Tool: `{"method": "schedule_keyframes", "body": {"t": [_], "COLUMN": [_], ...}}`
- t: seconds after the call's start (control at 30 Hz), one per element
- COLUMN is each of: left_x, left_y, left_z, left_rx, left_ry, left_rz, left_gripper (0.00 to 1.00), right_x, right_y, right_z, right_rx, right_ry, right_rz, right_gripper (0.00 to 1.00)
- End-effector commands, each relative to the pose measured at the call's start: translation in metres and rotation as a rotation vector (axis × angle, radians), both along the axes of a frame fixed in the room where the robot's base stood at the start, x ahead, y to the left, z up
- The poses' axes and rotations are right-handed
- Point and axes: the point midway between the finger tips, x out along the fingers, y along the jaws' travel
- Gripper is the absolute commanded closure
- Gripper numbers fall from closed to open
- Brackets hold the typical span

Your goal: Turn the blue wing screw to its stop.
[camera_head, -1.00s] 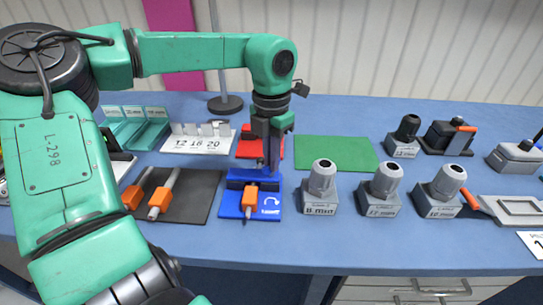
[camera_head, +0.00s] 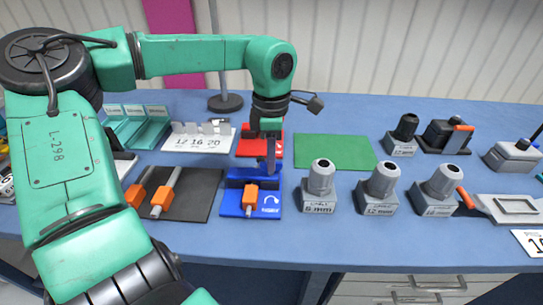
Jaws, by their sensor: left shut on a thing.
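A blue fixture (camera_head: 232,205) stands on the table at the centre-left, with a curved arrow printed on its base plate. An orange-handled part (camera_head: 250,199) sits at its front. My left gripper (camera_head: 270,170) points straight down at the back of the blue fixture, its jaws seen narrow and edge-on. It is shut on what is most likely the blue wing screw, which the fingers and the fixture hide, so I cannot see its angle. My right gripper is not in view.
A red fixture (camera_head: 246,146) stands just behind the blue one. A dark mat (camera_head: 202,193) with orange-ended rods lies left, a green mat (camera_head: 335,150) behind right. Grey blocks with round tops (camera_head: 319,181) stand close on the right.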

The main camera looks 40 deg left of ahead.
Motion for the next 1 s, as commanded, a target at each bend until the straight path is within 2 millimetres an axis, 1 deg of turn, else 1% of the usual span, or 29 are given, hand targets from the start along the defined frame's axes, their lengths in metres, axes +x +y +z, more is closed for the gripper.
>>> {"method": "schedule_keyframes", "body": {"t": [0.27, 0.67, 0.7, 0.73, 0.77, 1.0], "left_x": [0.0005, 0.0005, 0.0005, 0.0005, 0.0005, 0.0002], "left_y": [0.0005, 0.0006, 0.0006, 0.0006, 0.0006, 0.0003], "left_z": [0.0009, 0.0009, 0.0009, 0.0009, 0.0008, 0.0004], "left_rx": [0.003, 0.002, 0.002, 0.002, 0.002, 0.001], "left_ry": [-0.002, -0.003, -0.003, -0.003, -0.002, -0.002], "left_rz": [-0.065, -0.071, -0.071, -0.071, -0.071, -0.07], "left_gripper": [1.0, 1.0, 0.79, 0.68, 0.6, 0.6], "right_x": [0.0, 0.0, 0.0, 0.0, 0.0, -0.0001], "right_y": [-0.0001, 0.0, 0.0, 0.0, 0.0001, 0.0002], "right_z": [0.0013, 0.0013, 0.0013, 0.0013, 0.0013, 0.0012], "right_rx": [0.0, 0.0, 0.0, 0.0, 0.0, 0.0], "right_ry": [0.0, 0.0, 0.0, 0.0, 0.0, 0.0], "right_rz": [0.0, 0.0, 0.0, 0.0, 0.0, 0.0], "right_gripper": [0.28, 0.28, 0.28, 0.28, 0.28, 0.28]}}
